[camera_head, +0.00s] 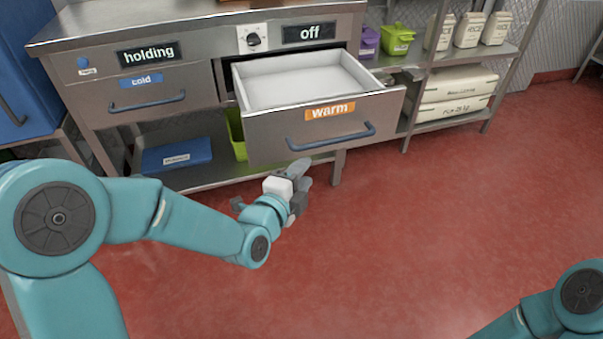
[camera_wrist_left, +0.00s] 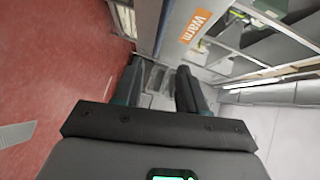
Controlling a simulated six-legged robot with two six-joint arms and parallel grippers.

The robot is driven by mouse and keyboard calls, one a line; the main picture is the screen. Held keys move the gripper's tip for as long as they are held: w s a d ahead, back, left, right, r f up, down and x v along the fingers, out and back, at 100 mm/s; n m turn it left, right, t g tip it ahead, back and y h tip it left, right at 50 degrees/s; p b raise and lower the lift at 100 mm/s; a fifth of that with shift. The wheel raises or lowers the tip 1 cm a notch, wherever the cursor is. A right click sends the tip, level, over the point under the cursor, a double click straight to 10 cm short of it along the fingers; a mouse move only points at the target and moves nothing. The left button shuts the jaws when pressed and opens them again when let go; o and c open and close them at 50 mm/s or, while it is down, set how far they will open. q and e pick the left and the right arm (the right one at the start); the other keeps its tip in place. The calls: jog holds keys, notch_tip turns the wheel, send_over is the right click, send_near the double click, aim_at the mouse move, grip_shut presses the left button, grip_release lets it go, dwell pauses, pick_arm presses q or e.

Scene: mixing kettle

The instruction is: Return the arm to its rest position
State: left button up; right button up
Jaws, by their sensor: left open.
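My left gripper (camera_head: 300,182) is in front of and below the open warm drawer, apart from its handle in the head view. Its two dark fingers (camera_wrist_left: 160,88) stand apart with nothing between them in the left wrist view. The warm drawer (camera_head: 268,130) is pulled out and looks empty inside, with an orange label and a blue handle (camera_head: 331,137). The drawer's orange label (camera_wrist_left: 197,25) also shows at the top of the left wrist view. Of my right arm (camera_head: 560,305), only a part shows at the lower right; its gripper is out of frame.
The cold drawer (camera_head: 140,92) beside it is shut. A knob (camera_head: 254,40) sits on the cabinet front near the "off" sign. A lower shelf holds a blue box (camera_head: 177,155). Shelves with bags (camera_head: 455,95) stand at the right. The red floor (camera_head: 400,240) in front is clear.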

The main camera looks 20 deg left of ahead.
dwell(0.3)
pick_arm(q)
jog(key=s+a+f+n+g, duration=0.1)
jog(key=s+f+n+g, duration=0.3)
jog(key=f, duration=0.9)
jog(key=s+a+f+n+g, duration=0.1)
jog(key=s+f+g, duration=0.4)
jog(key=f, duration=0.7)
jog(key=s+d+f+n+g, duration=0.2)
jog(key=s+f+n+g, duration=0.15)
jog(key=s+n, duration=0.4)
jog(key=s+d+f+n+g, duration=0.1)
jog(key=s+f+n+g, duration=0.2)
jog(key=s+f+n, duration=0.35)
jog(key=s+d+r+n+p, duration=0.1)
jog(key=s+r+p, duration=0.2)
jog(key=r+p, duration=2.8)
jog(key=shift+s+r+n+h, duration=0.2)
jog(key=shift+r+n+h, duration=0.1)
jog(key=shift+r, duration=0.2)
